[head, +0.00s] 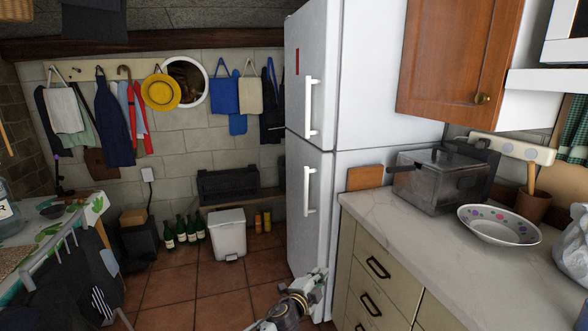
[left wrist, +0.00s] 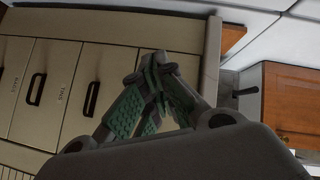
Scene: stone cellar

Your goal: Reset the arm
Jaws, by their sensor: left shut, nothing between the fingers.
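My left gripper (head: 318,282) shows at the bottom middle of the head view, in front of the lower fridge door and left of the drawer cabinet. In the left wrist view its green-padded fingers (left wrist: 158,65) meet at the tips, shut and empty. It touches nothing that I can make out. The drawer fronts (left wrist: 45,80) lie beyond the fingers in that view. My right gripper is not in view.
A white fridge (head: 310,160) stands beside a drawer cabinet (head: 385,285) with a pale countertop (head: 420,235). A table (head: 75,250) is at left. Tiled floor (head: 200,290) is clear between.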

